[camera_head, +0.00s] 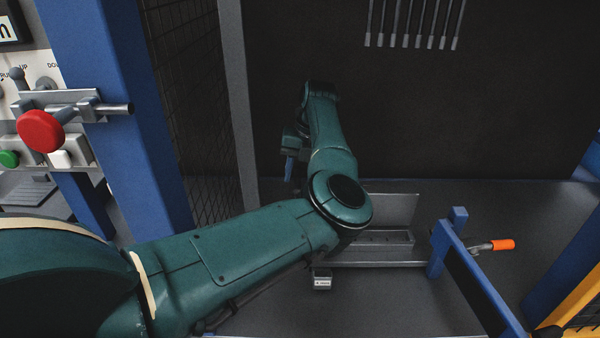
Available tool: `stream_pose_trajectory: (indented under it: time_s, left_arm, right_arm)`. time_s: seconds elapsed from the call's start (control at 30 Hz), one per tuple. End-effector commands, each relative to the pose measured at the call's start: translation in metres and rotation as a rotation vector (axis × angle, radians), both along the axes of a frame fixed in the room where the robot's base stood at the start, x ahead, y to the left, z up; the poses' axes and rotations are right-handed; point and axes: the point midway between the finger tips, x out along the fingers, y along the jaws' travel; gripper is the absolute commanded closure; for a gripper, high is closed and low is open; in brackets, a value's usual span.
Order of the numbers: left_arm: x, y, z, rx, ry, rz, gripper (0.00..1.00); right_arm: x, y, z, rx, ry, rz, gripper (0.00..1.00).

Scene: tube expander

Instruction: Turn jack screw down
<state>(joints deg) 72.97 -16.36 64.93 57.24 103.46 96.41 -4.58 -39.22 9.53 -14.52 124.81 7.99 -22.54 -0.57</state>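My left arm comes in from the left and covers the middle of the view. Past its elbow it rises and bends over at the top. My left gripper (290,166) seems to be the small dark and blue part hanging below that bend, beside the grey post. It is small and partly hidden by my arm, so I cannot tell whether it is open or shut. I cannot make out a jack screw for certain; my arm hides part of the machine bed. My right gripper is not in view.
A control panel with a red knob (41,131) and a green button (9,159) stands left by a blue post (115,100). A wire mesh guard (190,90) is beside it. A metal fixture (385,238) lies behind my elbow. An orange-handled lever (502,245) is right, near a blue frame (470,265).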

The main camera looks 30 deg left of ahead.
Motion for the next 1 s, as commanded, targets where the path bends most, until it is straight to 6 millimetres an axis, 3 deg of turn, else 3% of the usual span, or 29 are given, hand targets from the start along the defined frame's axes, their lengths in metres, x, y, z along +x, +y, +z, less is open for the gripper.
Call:
stream_pose_trajectory:
  time_s: [0.27, 0.7, 1.0]
  left_arm:
    - [0.001, -0.001, 0.008, 0.0, -0.001, -0.001, 0.62]
    - [0.011, -0.016, 0.096, 0.0, -0.004, -0.003, 0.62]
    - [0.014, -0.021, 0.128, 0.0, 0.0, -0.001, 0.62]
  right_arm:
    - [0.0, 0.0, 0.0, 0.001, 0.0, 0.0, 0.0]
    - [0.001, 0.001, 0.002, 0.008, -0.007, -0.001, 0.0]
    - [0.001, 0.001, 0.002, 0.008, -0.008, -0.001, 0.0]
